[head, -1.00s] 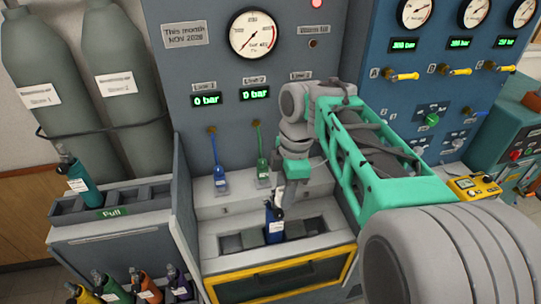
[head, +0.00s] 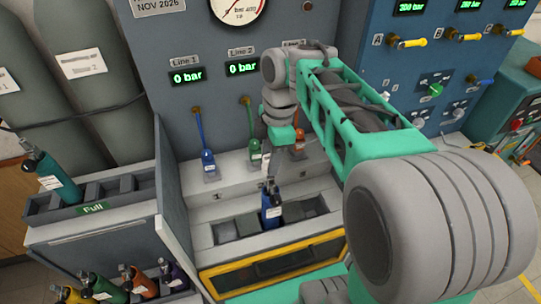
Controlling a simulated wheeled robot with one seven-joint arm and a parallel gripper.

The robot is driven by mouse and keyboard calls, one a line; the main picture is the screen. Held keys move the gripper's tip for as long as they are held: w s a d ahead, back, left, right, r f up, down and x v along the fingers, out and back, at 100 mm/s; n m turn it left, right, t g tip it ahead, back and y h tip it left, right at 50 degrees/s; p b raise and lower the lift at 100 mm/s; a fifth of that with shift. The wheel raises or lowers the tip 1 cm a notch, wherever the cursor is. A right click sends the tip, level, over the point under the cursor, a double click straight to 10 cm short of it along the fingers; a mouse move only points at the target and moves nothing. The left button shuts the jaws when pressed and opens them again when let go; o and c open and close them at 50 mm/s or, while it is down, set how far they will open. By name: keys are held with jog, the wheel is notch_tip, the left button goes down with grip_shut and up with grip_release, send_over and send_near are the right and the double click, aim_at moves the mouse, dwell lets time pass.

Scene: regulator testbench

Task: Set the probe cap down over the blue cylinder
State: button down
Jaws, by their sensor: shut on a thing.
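The blue cylinder (head: 271,214) stands roughly upright in a slot of the grey bay on the bench, with a pale label on its front and a dark valve on top. My gripper (head: 269,164) points down just above and behind the cylinder's top. It is shut on a small pale thing, which I take to be the probe cap (head: 265,166). The cap is tiny in the picture and partly hidden by the fingers, so its exact shape is unclear. I cannot tell whether it touches the cylinder's valve.
Blue (head: 208,163), green (head: 255,160) and orange (head: 298,146) hose ends stand on the ledge behind the bay. A yellow-framed drawer (head: 272,267) is below it. A "Full" rack (head: 93,208) holding a teal cylinder (head: 46,170) is at left.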

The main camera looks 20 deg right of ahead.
jog(key=shift+f+b, duration=0.4)
jog(key=shift+f, duration=0.4)
jog(key=shift+d+f+b, duration=0.15)
jog(key=shift+f+b, duration=1.8)
jog(key=shift+b, duration=0.35)
dwell(0.7)
jog(key=c, duration=0.8)
grip_release()
jog(key=shift+c, duration=0.2)
jog(key=r, duration=0.2)
jog(key=r+p, duration=0.1)
jog(key=r, duration=0.2)
jog(key=d+r+p, duration=0.1)
jog(key=r, duration=0.2)
jog(key=shift+f, duration=0.1)
jog(key=shift+s, duration=0.1)
